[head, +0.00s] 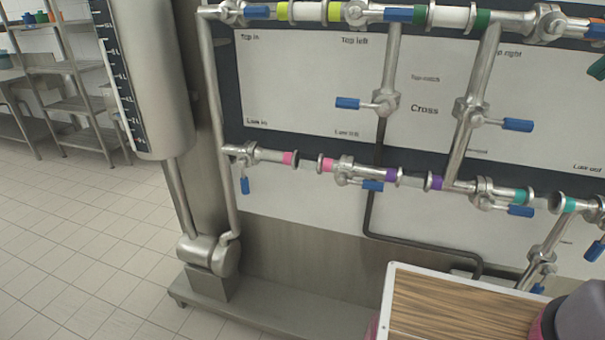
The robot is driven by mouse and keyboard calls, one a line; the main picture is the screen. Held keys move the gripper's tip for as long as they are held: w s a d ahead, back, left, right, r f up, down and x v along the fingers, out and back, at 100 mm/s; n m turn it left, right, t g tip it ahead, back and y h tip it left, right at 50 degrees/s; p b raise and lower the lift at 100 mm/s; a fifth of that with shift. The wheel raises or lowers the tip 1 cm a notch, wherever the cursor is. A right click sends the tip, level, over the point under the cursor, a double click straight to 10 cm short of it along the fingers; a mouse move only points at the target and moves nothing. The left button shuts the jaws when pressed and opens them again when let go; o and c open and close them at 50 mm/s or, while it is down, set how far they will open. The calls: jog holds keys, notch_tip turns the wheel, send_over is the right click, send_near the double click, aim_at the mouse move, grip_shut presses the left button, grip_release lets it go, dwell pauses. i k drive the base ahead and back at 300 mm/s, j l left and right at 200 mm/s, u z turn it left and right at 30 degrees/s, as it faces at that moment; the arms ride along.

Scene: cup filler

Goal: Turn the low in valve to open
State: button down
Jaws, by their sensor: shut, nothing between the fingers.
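The low in valve (246,155) sits on the lower pipe row, at its left end, just below the printed "Low in" label (257,122). It is a steel valve body with a blue lever handle (245,185). The handle hangs straight down, across the nearly horizontal pipe. A pink ring (290,158) is on the pipe just right of the valve. My gripper is not in the head view, so nothing is seen touching the valve.
Other blue-handled valves include the low left valve (345,170) and a cross valve (385,103). A tall steel cylinder (150,80) stands left of the panel. A brown, white-edged surface (455,308) fills the lower right. Tiled floor (80,230) at left is clear.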

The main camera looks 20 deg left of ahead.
aim_at(244, 178)
jog(key=u, duration=0.4)
jog(key=j+u, duration=0.1)
jog(key=u, duration=0.3)
jog(key=i+u, duration=0.1)
jog(key=u, duration=0.65)
jog(key=i+j+u, duration=0.25)
jog(key=i, duration=0.25)
jog(key=j, duration=0.1)
